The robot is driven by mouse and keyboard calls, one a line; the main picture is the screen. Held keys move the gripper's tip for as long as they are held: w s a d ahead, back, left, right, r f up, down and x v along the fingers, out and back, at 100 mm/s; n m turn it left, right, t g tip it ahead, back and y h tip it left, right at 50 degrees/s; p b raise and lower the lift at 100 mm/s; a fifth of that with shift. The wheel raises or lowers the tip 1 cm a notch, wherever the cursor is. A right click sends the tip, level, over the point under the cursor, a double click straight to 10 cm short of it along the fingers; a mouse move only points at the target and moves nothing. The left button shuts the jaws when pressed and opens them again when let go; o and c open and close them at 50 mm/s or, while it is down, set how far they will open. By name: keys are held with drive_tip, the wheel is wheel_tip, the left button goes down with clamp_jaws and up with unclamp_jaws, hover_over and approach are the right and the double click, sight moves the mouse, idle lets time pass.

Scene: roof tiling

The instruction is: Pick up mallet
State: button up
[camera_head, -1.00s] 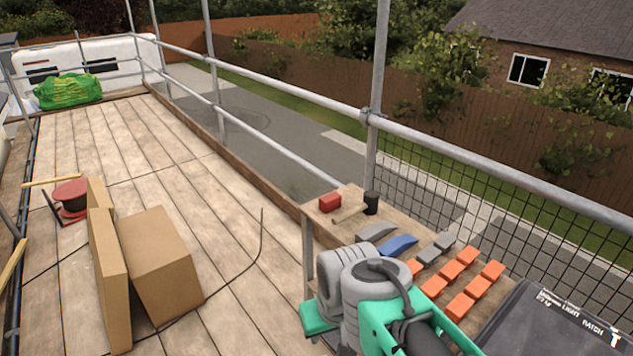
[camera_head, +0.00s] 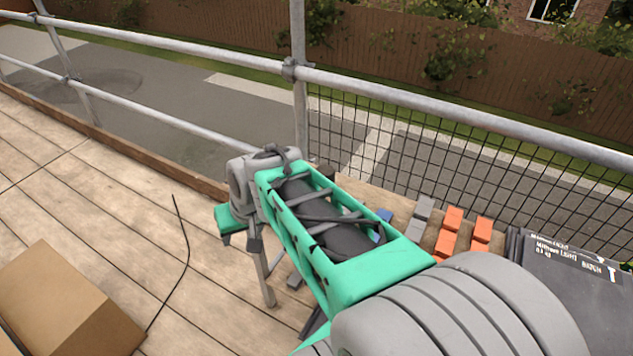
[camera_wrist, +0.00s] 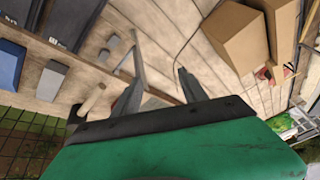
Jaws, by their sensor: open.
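The mallet has a black head (camera_head: 326,173) and a pale wooden handle. In the head view only part of the head shows past my arm, on the wooden table; the handle is hidden. In the wrist view the handle (camera_wrist: 92,98) shows left of my gripper, with the dark head partly in view below it. My gripper (camera_wrist: 160,55) is open and empty, its two dark fingers apart beside the table edge with floorboards beyond. The mallet is outside the gap between the fingers. In the head view the fingers are mostly hidden by my green and grey arm.
The table (camera_head: 375,200) carries orange blocks (camera_head: 446,241), grey blocks (camera_head: 421,212) and a blue piece (camera_wrist: 10,65). A red block (camera_wrist: 122,100) is partly hidden by my gripper. A scaffold rail and pole (camera_head: 300,100) stand behind. Cardboard boxes (camera_head: 65,300) and a cable lie on the boards.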

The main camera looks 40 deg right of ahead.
drive_tip(key=w+d+f+m+t+b, duration=0.1)
drive_tip(key=w+d+f+m, duration=0.1)
drive_tip(key=d, duration=0.4)
drive_tip(key=w+d+f+m+t+b, duration=0.1)
drive_tip(key=w+d+f+m+t, duration=0.1)
drive_tip(key=d, duration=0.5)
drive_tip(key=w+d+f+m+t, duration=0.1)
drive_tip(key=w+d+f+m, duration=0.1)
drive_tip(key=d+f+m, duration=0.2)
drive_tip(key=shift+d+f+m+b, duration=0.15)
drive_tip(key=shift+d+f+b, duration=0.05)
drive_tip(key=shift+d+f, duration=0.4)
drive_tip(key=shift+d+f+m+b, duration=0.2)
drive_tip(key=shift+d+f, duration=0.15)
drive_tip(key=shift+d, duration=0.35)
drive_tip(key=s+d+m+t, duration=0.1)
drive_tip(key=d, duration=0.2)
drive_tip(key=s+d+f+m+t+h, duration=0.1)
drive_tip(key=d+m, duration=0.1)
drive_tip(key=d, duration=0.1)
drive_tip(key=s+d+f+m+t+b, duration=0.1)
drive_tip(key=d+m, duration=0.1)
drive_tip(key=d, duration=0.2)
drive_tip(key=shift+f+h, duration=0.2)
drive_tip(key=shift+h, duration=0.2)
drive_tip(key=shift+w+d+f, duration=0.15)
drive_tip(key=shift+w+d, duration=0.1)
drive_tip(key=shift+w, duration=0.05)
drive_tip(key=x, duration=0.7)
clamp_jaws()
